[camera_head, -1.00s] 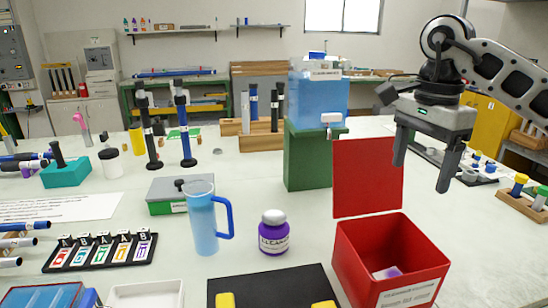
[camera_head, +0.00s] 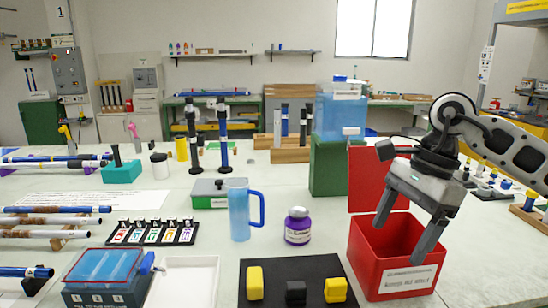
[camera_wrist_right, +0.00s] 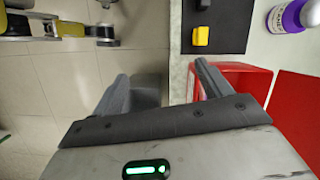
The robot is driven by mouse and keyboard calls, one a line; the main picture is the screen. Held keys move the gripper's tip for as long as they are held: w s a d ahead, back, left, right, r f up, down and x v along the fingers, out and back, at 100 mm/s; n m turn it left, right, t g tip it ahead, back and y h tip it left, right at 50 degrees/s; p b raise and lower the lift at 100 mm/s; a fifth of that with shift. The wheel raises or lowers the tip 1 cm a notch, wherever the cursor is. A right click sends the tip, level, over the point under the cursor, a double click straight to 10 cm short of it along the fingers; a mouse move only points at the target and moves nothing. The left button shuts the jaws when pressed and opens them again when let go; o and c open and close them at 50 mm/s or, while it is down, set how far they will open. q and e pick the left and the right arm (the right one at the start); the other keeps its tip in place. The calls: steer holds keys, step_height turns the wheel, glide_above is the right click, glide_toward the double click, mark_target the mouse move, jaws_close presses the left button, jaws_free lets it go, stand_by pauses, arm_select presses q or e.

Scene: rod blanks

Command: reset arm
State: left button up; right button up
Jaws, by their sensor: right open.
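My right gripper (camera_head: 400,237) is open, with its two fingers apart and nothing between them. In the head view it hangs in front of the open red box (camera_head: 392,280), its fingers overlapping the box's opening. In the right wrist view its fingers (camera_wrist_right: 165,85) point away over the table's front edge, with the floor on one side and the red box (camera_wrist_right: 245,70) on the other. I cannot tell its exact height above the box. My left gripper does not show in either view.
A purple-labelled jar (camera_head: 297,228) and a blue jug (camera_head: 239,212) stand left of the red box. A black mat (camera_head: 270,270) with yellow and black blocks lies at the front. A green stand (camera_head: 328,170) with a blue tank is behind. White table shows between them.

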steer(key=s+a+f+m+y, duration=0.2)
steer(key=s+a+m+y, duration=0.2)
steer(key=a+m+y, duration=0.45)
steer(key=s+a+f+m+y, duration=0.1)
steer(key=s+a+m+y, duration=0.35)
steer(key=a+y, duration=0.7)
steer(key=w+d+f+m+t+h, duration=0.25)
steer(key=f+m+t+h, duration=0.5)
steer(key=m, duration=0.65)
steer(key=w+d+f+m+t+h, duration=0.1)
steer(key=d+f+m+t+h, duration=0.3)
steer(key=m+t, duration=0.9)
steer(key=s+d+f+m+g+h, duration=0.3)
steer(key=s+f+m, duration=0.3)
steer(key=f, duration=0.3)
steer(key=s+d+f+m+g+h, duration=0.4)
steer(key=s+f+m+g+h, duration=0.1)
steer(key=s+f+m+g, duration=0.1)
step_height(320, 180, down, 3)
steer(key=s+m, duration=0.1)
steer(key=m, duration=0.1)
steer(key=shift+d+r+m+h, duration=0.15)
steer(key=shift+m+h, duration=0.2)
steer(key=shift+m, duration=0.05)
steer(key=shift+s, duration=0.1)
